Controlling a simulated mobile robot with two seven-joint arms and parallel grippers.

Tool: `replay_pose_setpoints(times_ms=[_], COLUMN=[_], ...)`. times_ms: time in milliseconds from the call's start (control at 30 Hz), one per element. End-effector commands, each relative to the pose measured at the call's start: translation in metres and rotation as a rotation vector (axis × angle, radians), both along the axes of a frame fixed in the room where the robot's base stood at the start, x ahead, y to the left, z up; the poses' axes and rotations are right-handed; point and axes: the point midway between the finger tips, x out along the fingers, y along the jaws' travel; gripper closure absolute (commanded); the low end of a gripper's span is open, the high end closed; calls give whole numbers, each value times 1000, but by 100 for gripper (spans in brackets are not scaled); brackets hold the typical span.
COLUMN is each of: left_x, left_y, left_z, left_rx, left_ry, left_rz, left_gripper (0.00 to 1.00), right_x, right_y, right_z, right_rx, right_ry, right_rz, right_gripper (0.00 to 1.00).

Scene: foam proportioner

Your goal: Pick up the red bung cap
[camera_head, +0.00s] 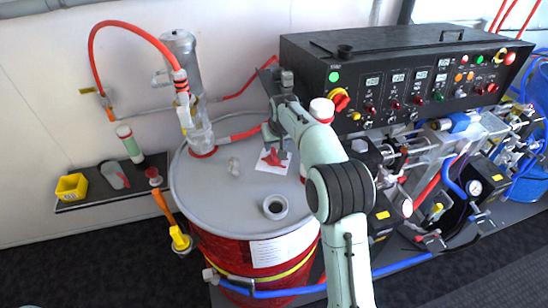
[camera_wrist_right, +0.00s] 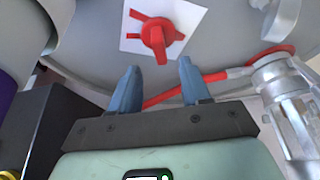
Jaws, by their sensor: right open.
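The red bung cap (camera_head: 271,158) lies on a white square sheet (camera_head: 262,167) on the grey top of the red drum (camera_head: 215,203). In the right wrist view the cap (camera_wrist_right: 155,37) shows a round grip and flat arms against the white sheet (camera_wrist_right: 184,15). My right gripper (camera_head: 275,147) is above the drum top, close to the cap. In the wrist view its two blue fingers (camera_wrist_right: 158,67) are apart, with nothing between them, and the cap appears just beyond their tips. My left gripper is not in view.
A clear pump tube (camera_head: 198,130) rises at the back left. A black control panel (camera_head: 400,80) stands behind to the right.

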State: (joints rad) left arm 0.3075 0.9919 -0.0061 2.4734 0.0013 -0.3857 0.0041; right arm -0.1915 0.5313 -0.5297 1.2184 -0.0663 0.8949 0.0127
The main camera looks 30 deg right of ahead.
Motion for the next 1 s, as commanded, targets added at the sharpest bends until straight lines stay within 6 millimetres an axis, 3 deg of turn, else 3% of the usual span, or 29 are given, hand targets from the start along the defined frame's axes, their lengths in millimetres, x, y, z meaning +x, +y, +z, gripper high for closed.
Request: replay_pose_setpoints(times_ms=[333,667,800,1000], left_x=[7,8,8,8], left_y=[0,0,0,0], left_z=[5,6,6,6], left_rx=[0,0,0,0], left_ry=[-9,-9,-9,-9], left_rz=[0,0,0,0], left_gripper=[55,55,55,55], right_x=[14,17,17,17], right_y=[-3,-4,-4,-4], right_z=[-42,-50,-50,-49], right_rx=[1,0,0,1], right_ry=[2,-1,0,0], right_rz=[-1,0,0,0], right_gripper=[53,53,99,100])
